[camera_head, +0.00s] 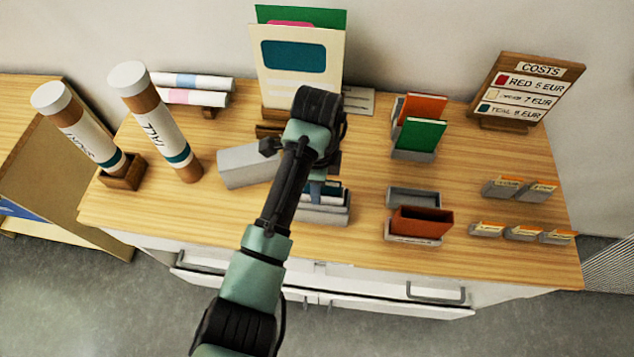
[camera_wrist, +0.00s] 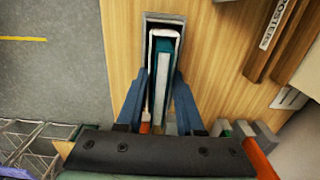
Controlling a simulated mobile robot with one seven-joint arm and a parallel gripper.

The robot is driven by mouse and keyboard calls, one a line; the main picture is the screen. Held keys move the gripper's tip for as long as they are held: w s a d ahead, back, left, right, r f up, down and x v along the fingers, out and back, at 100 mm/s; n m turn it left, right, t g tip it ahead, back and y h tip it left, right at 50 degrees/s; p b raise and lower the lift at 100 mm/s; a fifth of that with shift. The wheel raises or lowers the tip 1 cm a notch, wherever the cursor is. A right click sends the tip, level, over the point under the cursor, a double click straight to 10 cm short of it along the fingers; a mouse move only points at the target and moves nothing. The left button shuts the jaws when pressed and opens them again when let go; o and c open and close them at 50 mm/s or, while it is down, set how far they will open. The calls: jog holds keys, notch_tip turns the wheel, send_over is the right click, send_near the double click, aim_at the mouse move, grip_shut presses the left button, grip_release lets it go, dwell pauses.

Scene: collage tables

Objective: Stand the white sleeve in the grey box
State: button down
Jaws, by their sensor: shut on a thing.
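The white sleeve (camera_wrist: 152,60), with dark teal inside it, is between the two blue fingers of my gripper (camera_wrist: 160,112) in the wrist view. My gripper is shut on it. The grey box's rim (camera_wrist: 165,17) shows around the sleeve's far end, so the sleeve is lined up with the box opening. I cannot tell how deep it sits. In the head view my gripper (camera_head: 318,188) is over the grey box (camera_head: 323,214) near the table's front edge, and my arm hides much of the sleeve.
A pale grey block (camera_head: 246,167) lies just left of my gripper. Tall tubes (camera_head: 160,125) stand at the left. Tall cards (camera_head: 300,62) stand behind. A red-brown wallet (camera_head: 421,222) and green card (camera_head: 421,134) stand in holders at the right. Bare wood lies between.

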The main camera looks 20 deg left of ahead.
jog(key=shift+c, duration=2.3)
grip_release()
notch_tip(320, 180, up, 13)
jog(key=p, duration=0.4)
